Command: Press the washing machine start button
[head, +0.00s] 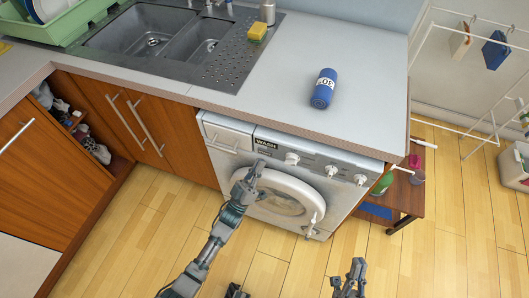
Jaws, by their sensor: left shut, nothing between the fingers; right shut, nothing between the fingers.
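The white washing machine (224,163) stands under the grey counter, with its round door (285,196) closed. Its control panel (311,165) has a dark label reading WASH (267,142) and several white knobs, one of them (292,158) just right of my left gripper. My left gripper (259,166) is shut and empty, its tip at or just in front of the panel below the label. I cannot tell whether it touches. I cannot make out the start button; the fingertips may hide it. My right gripper (352,270) is shut and empty above the floor, apart from the machine.
A blue rolled towel (323,88) lies on the counter (283,83). A sink (150,40) with a yellow sponge (257,31) is at the upper left. Wooden cabinets (171,137) adjoin the machine. A small table with bottles and a drying rack (431,25) stand at the right.

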